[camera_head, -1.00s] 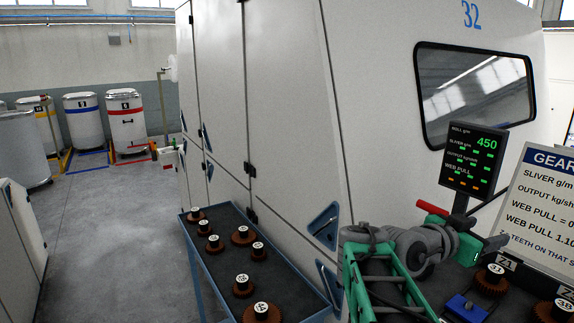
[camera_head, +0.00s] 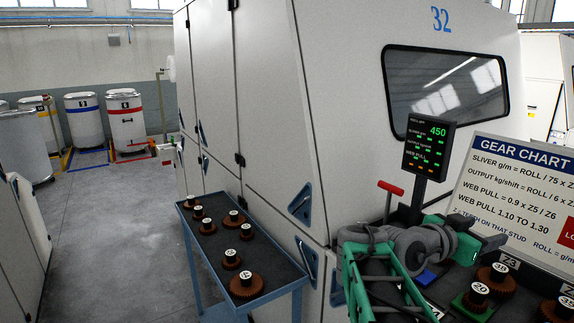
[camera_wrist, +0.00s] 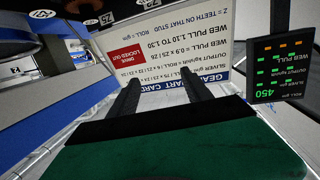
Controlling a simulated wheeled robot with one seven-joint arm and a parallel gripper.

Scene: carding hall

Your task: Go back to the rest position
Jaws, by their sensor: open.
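My gripper (camera_head: 496,243) is at the lower right of the head view, at the end of my green and grey arm, in front of the gear chart board (camera_head: 525,185). In the wrist view its two dark fingers (camera_wrist: 160,88) stand apart with nothing between them. The gear chart shows upside down beyond the fingertips. The rest position itself is not marked in either view.
A display (camera_head: 428,148) reading 450 stands near my arm, beside a red-handled lever (camera_head: 391,187). Gears (camera_head: 496,277) sit below my gripper. A blue cart (camera_head: 272,282) with several gears stands left of my arm, against machine 32 (camera_head: 350,110). Floor (camera_head: 100,220) at left is clear.

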